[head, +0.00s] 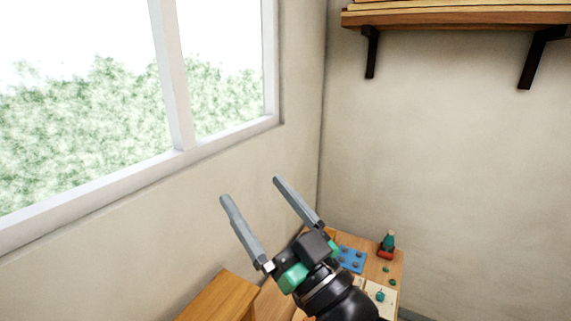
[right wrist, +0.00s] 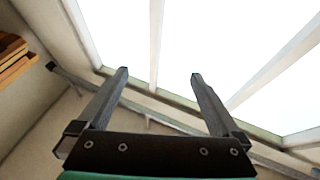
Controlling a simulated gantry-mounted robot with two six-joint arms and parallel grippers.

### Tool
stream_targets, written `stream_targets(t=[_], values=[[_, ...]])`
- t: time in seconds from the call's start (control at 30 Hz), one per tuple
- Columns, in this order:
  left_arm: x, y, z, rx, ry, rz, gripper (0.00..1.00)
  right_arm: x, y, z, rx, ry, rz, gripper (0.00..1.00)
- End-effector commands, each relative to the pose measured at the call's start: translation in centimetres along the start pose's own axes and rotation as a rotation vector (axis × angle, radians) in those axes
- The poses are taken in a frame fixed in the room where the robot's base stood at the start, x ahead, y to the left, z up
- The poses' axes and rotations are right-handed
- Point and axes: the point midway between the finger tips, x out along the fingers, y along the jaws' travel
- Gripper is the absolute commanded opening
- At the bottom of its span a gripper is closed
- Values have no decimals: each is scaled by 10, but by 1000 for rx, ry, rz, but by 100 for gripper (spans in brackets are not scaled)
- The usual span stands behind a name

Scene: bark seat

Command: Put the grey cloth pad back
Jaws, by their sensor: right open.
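My right gripper (head: 250,190) is raised in front of the wall and window, above the wooden table. Its two grey fingers are wide apart with nothing between them. It also shows in the right wrist view (right wrist: 160,75), open and empty, pointing up toward the window. I cannot make out a grey cloth pad in either view. My left gripper is not in view.
A wooden table (head: 398,262) in the corner holds a blue board (head: 351,259), a red and green object (head: 387,245) and small green pieces. A wooden box-like surface (head: 215,297) is at lower left. A shelf (head: 460,18) hangs upper right, above the table. A window (head: 90,110) fills the left.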

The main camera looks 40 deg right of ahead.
Motion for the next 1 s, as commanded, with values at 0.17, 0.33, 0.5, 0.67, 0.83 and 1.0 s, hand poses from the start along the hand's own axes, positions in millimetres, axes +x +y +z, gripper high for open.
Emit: stream_targets(t=[0.17, 0.33, 0.5, 0.67, 0.83, 1.0], values=[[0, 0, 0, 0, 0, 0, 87, -19, -33, -134, 29, 315, -67, 100], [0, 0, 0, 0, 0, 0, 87, -30, -39, -167, 39, 397, -82, 100], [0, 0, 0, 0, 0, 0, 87, -30, -39, -166, 38, 394, -81, 100], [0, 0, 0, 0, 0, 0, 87, -29, -38, -165, 38, 392, -80, 100], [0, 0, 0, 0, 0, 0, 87, -29, -38, -165, 38, 392, -80, 100], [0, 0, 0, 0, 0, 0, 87, -29, -38, -165, 38, 392, -80, 100]])
